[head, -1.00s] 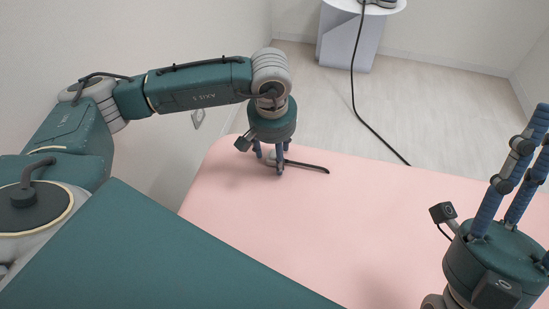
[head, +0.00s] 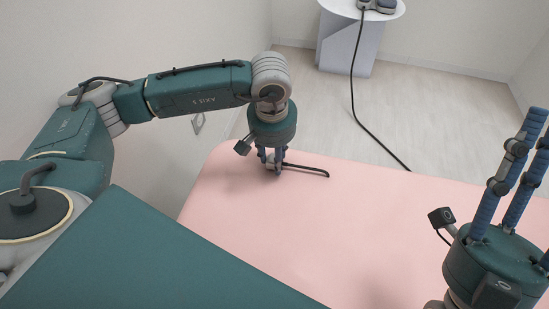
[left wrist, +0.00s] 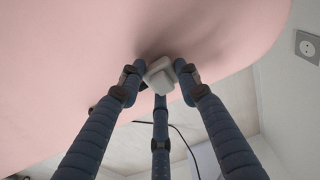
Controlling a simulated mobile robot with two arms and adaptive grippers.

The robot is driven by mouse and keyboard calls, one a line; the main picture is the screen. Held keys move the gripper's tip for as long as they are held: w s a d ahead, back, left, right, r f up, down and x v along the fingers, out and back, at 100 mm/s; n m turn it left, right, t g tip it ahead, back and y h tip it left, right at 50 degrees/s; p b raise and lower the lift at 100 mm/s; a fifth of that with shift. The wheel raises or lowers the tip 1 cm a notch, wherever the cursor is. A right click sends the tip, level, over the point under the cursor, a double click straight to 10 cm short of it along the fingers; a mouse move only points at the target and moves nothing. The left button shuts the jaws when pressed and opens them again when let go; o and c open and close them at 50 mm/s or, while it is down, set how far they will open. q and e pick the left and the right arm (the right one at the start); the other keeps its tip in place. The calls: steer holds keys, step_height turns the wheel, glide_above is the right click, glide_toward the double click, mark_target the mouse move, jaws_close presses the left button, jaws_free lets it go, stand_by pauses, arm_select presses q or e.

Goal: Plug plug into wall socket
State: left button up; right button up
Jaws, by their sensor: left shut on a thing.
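My left gripper (head: 273,170) points down at the far left part of the pink surface. It is shut on the plug (left wrist: 159,74), a light grey block between the fingertips in the left wrist view. In the head view the fingers mostly hide the plug, and its short black cable (head: 312,169) runs to the right. The wall socket (left wrist: 306,47) is a pale plate at the right of the left wrist view; in the head view it shows edge-on on the left wall (head: 199,122). My right gripper (head: 515,165) is open and empty, fingers pointing up.
The pink padded surface (head: 330,230) is otherwise bare. Beyond it, a white round-topped stand (head: 345,50) bears a grey device (head: 378,5); a long black cable (head: 356,100) hangs from it across the floor. The left wall (head: 150,35) is close to my left arm.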

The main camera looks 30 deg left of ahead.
arm_select(q)
step_height(320, 180, up, 4)
steer(key=shift+w+r+p, duration=0.1)
steer(key=shift+r+p, duration=0.15)
steer(key=shift+p, duration=0.4)
step_height(320, 180, up, 5)
steer(key=shift+r+p, duration=0.15)
steer(key=shift+p, duration=0.6)
arm_select(e)
steer(key=w+a+f+g+h, duration=0.1)
steer(key=w+f+g+h, duration=0.1)
steer(key=w+f+g, duration=0.65)
arm_select(q)
step_height(320, 180, up, 10)
steer(key=p, duration=0.2)
arm_select(e)
step_height(320, 180, down, 16)
steer(key=w+d+g+h, duration=0.1)
steer(key=g+h, duration=0.1)
steer(key=g, duration=0.3)
steer(key=shift+w+d+h, duration=0.2)
steer(key=shift+w+h, duration=0.15)
steer(key=shift+h, duration=0.05)
arm_select(q)
steer(key=shift+f, duration=0.2)
